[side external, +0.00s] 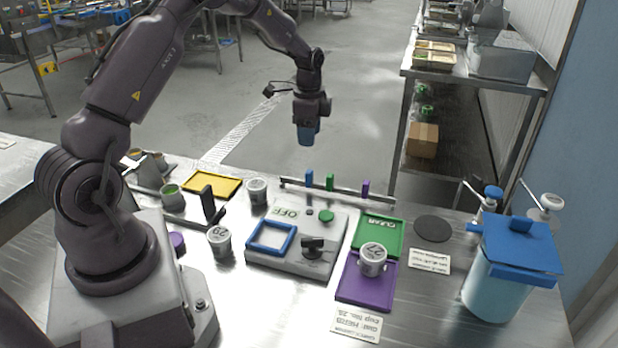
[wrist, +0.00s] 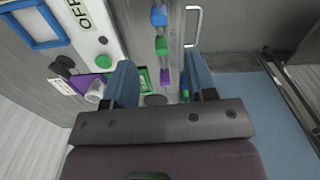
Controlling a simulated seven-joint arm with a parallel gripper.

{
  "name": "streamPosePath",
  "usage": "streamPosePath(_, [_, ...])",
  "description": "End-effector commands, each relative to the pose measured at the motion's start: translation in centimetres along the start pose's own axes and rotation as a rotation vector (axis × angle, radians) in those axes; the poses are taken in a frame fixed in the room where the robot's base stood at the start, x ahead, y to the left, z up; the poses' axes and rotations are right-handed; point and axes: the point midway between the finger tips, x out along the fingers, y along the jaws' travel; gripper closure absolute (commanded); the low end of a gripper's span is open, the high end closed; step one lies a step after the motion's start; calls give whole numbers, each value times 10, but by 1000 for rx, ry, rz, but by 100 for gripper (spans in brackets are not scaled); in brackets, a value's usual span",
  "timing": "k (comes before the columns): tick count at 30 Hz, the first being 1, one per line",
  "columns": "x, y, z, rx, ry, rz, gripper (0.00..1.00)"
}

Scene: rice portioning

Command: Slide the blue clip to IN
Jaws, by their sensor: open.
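The blue clip (side external: 309,178) stands on a dark rail (side external: 345,191) at the back of the table, left of a green clip (side external: 330,182) and a purple clip (side external: 366,187). In the wrist view the blue clip (wrist: 158,16) is at the top, with the green clip (wrist: 161,46) and the purple clip (wrist: 165,77) below it. My gripper (side external: 307,133) hangs well above the rail, apart from the clips. In the wrist view its blue fingers (wrist: 160,85) are spread and hold nothing. I cannot make out an IN mark.
A grey box (side external: 300,262) with a blue frame, an OFF label and a black knob stands in front of the rail. Green (side external: 393,236) and purple (side external: 352,290) trays lie right of it; a cup (side external: 373,259) stands there. A blue-lidded container (side external: 500,285) stands at right.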

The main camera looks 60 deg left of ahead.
Motion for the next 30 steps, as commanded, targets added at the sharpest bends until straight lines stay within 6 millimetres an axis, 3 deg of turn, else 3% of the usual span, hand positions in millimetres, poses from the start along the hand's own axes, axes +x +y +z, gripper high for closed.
streamPosePath(8, [13,2,0,91,-2,4,49])
streamPosePath(21, [99,2,0,87,-3,6,49])
streamPosePath(30, [128,2,0,88,-1,2,49])
